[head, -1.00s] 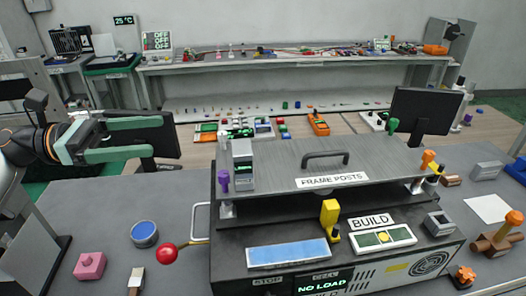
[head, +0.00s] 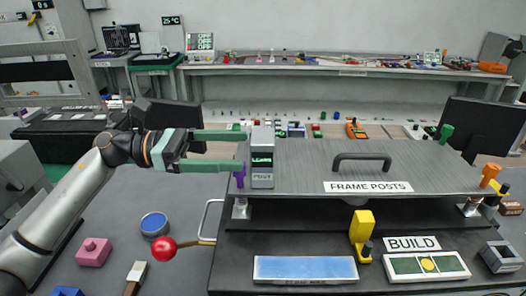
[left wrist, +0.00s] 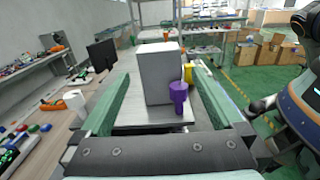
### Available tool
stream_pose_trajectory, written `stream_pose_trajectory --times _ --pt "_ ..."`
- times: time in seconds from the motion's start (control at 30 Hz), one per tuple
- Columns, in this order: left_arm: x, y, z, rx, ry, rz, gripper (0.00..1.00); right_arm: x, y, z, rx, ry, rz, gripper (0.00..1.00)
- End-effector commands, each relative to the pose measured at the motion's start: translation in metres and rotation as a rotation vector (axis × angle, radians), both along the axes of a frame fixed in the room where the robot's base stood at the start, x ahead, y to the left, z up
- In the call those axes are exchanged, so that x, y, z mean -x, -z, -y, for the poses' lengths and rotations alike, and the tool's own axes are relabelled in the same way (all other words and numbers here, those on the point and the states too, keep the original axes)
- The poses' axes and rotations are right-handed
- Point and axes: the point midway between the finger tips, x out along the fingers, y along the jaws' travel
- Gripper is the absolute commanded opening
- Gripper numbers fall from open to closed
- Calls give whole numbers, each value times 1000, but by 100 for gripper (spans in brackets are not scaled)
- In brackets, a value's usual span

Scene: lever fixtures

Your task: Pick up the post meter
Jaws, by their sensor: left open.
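The post meter (head: 262,172) is a small grey upright box with a green-lit display and the label "POST". It stands on the left end of the grey frame-posts deck (head: 300,160). My left gripper (head: 243,150) is open and points right, its fingertips just left of the meter. In the left wrist view, the meter (left wrist: 158,72) shows its plain grey side between and beyond the two green fingers (left wrist: 152,100). A purple post (head: 239,174) stands close beside the meter; it also shows in the left wrist view (left wrist: 179,98). My right gripper is not in view.
A dark handle (head: 362,158) rises from the deck to the right of the meter. A red-knobbed lever (head: 164,248) sticks out at the deck's lower left. A green post (head: 445,133) and monitor (head: 490,130) stand at the right. Space above the meter is clear.

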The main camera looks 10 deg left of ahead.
Motion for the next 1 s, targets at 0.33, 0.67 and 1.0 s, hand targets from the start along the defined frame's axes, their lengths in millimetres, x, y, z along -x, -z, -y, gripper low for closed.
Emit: stream_pose_trajectory --times 0.33,0.67,1.0 --pt "-6 -11 38 1 3 0 100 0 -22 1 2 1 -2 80" --pt "-11 -6 58 0 -1 -1 100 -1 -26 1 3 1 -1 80" --pt "-11 -6 58 0 -1 0 74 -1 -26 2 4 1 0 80"
